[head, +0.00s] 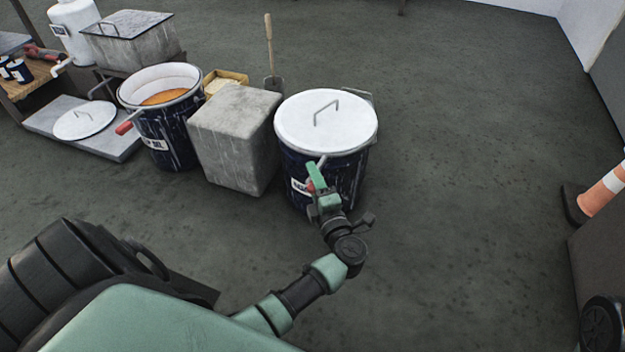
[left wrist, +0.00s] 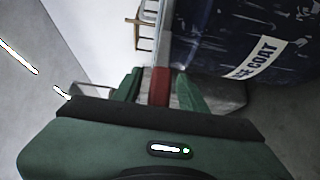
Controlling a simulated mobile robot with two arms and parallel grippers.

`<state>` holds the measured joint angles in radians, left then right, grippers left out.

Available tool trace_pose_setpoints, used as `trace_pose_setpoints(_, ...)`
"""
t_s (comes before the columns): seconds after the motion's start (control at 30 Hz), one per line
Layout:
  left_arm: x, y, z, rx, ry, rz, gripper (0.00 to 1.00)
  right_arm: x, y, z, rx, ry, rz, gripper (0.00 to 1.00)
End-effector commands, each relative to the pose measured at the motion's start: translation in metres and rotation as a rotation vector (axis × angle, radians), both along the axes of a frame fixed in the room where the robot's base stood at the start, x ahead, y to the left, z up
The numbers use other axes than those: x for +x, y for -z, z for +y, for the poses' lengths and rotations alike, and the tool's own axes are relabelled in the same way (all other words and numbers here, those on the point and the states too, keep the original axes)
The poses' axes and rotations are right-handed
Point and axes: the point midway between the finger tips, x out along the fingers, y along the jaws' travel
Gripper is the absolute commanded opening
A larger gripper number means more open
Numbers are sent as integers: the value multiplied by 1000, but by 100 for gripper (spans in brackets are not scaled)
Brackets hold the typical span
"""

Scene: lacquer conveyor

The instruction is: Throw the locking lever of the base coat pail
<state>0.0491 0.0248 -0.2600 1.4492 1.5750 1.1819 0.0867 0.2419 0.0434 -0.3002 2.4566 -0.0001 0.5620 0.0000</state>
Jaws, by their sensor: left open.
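The base coat pail (head: 348,172) is dark blue and drip-streaked, with a white lid (head: 345,118) and wire handle on top. Its "BASE COAT" label partly shows in the left wrist view (left wrist: 255,62). The locking lever has a red grip (left wrist: 160,86), seen between my fingers in the left wrist view. In the head view the lever is mostly hidden behind my left gripper (head: 316,188), which is at the pail's near side. My left gripper is open, its two green fingers (left wrist: 158,92) on either side of the red grip; contact cannot be told. My right gripper is not in view.
A grey block (head: 235,140) stands close left of the pail. Beyond it is an open pail (head: 165,130) of orange liquid with its own red-gripped lever. A loose lid (head: 84,120) lies on a grey slab. Floor right of the pail is clear up to a traffic cone (head: 602,192).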

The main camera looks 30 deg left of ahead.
Motion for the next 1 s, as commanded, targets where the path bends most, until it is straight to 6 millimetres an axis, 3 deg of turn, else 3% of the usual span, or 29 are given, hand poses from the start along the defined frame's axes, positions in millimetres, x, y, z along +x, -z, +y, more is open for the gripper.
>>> trace_pose_setpoints(0.37, 5, 0, 7, 0, 0, 0, 42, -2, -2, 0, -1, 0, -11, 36)
trace_pose_setpoints(0.5, 5, 0, 6, 0, 1, 0, 3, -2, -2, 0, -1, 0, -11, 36)
trace_pose_setpoints(0.53, 5, 0, 6, 0, 1, 0, 0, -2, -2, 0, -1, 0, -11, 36)
trace_pose_setpoints(1.0, 4, 0, 6, -1, 1, 1, 0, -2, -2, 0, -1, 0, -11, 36)
